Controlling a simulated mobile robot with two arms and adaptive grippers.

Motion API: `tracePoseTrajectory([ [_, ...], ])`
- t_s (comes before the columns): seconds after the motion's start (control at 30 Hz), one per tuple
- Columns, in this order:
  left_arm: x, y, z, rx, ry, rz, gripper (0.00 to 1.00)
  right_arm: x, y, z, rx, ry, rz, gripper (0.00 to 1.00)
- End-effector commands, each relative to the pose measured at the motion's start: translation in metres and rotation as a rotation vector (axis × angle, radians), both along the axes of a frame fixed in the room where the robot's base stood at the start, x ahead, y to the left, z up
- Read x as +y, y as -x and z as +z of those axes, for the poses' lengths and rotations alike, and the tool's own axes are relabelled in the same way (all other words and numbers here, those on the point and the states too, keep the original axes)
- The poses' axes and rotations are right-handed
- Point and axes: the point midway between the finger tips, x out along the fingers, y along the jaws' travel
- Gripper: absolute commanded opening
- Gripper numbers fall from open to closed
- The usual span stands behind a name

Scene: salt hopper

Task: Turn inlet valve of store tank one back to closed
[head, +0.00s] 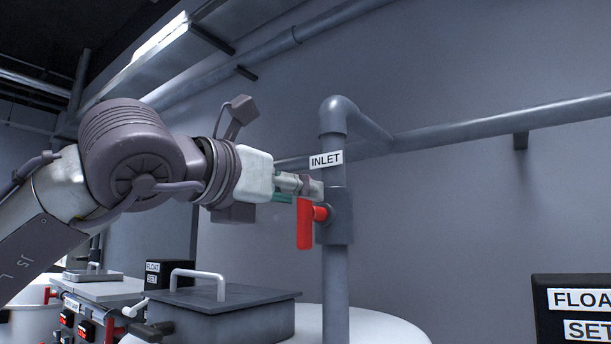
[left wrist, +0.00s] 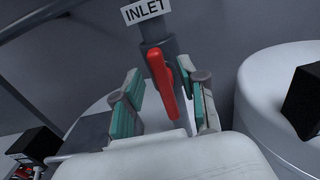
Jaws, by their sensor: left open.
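The inlet valve has a red handle (head: 305,224) on a grey vertical pipe (head: 335,275), under a white INLET label (head: 326,160). The handle hangs straight down along the pipe in the head view. My left gripper (head: 304,189) is at the handle's upper end in the head view. In the left wrist view the open left gripper (left wrist: 160,104) has its teal-padded fingers on either side of the red handle (left wrist: 163,83), with a gap on the left. Whether the right finger touches the handle I cannot tell. My right gripper is not in view.
A white tank top (head: 385,328) is below the pipe. A dark lid with a handle (head: 215,300) sits to the left. A FLOAT SET box (head: 575,308) stands at the lower right. Pipes run along the wall. The space right of the valve is clear.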

Motion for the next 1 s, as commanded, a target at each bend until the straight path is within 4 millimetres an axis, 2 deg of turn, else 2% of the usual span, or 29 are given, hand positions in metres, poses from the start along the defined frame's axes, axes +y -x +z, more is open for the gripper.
tracePoseTrajectory([
  [0.03, -0.005, -0.006, 0.003, 0.002, 0.000, -0.001, 0.42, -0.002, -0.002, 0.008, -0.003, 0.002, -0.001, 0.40],
  [0.2, -0.014, -0.019, 0.001, 0.001, 0.001, -0.001, 0.42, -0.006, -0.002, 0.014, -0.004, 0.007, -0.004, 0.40],
  [0.53, -0.016, -0.022, -0.001, 0.000, 0.000, -0.001, 0.42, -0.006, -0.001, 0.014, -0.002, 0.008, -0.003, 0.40],
  [0.57, -0.016, -0.022, -0.001, 0.000, 0.000, -0.001, 0.40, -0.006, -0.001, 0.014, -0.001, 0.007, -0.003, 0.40],
  [0.8, -0.016, -0.022, 0.000, 0.000, 0.000, -0.001, 0.00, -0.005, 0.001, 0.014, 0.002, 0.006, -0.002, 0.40],
  [1.0, -0.016, -0.022, 0.000, -0.001, -0.001, -0.001, 0.00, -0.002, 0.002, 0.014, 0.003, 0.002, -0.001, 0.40],
])
